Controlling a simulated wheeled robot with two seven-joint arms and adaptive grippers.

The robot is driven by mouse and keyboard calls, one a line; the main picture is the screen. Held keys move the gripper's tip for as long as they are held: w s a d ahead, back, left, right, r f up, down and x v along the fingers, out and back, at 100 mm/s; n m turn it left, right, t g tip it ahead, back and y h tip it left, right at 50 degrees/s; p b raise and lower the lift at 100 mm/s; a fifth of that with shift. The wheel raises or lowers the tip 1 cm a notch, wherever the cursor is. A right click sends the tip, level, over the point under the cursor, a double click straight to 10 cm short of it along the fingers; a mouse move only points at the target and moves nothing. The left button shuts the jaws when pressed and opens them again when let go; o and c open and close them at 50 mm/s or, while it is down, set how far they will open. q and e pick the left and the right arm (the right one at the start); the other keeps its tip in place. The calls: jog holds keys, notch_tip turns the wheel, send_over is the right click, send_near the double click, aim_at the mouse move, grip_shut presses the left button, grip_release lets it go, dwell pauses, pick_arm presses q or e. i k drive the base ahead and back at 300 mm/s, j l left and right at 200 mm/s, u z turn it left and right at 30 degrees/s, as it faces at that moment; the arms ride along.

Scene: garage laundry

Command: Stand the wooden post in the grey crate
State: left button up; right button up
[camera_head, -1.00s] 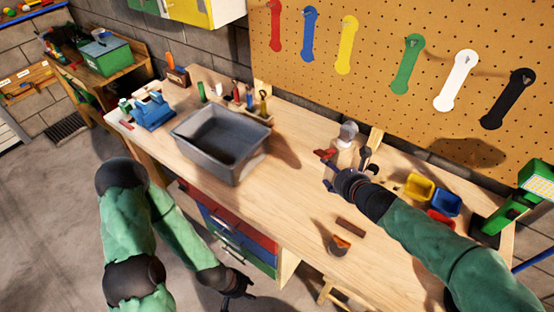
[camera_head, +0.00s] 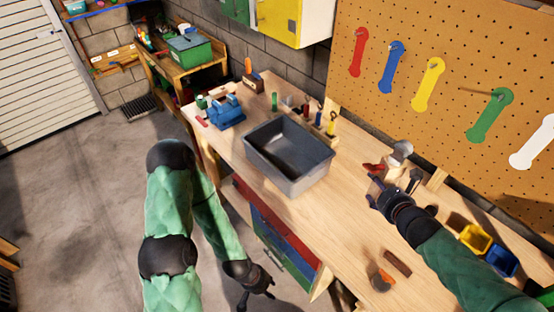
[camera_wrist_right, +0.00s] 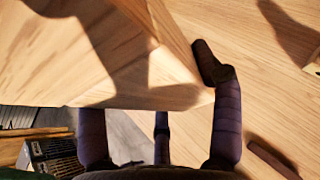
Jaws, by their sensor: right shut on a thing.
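The grey crate (camera_head: 318,174) stands on the wooden workbench, open at the top, and looks empty. My right gripper (camera_head: 378,184) is to the right of the crate, over the bench. It is shut on the wooden post (camera_head: 393,174), a light block partly hidden by the gripper in the head view. In the right wrist view the post (camera_wrist_right: 150,75) fills the upper left, between the dark fingers (camera_wrist_right: 160,110). I cannot tell whether its lower end touches the bench. My left gripper (camera_head: 256,292) hangs low beside the bench front, empty, with its fingers apart.
Yellow (camera_head: 474,239) and blue bins (camera_head: 502,260) are at the right. A dark bar (camera_head: 397,263) lies near the front. Bench between crate and right gripper is clear.

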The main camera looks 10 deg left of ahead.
aim_at(276, 157)
jog(key=i+j+u, duration=0.15)
jog(key=j, duration=0.25)
jog(key=i+j+u, duration=0.15)
jog(key=i+j, duration=0.7)
jog(key=j+u, duration=0.05)
jog(key=j, duration=0.05)
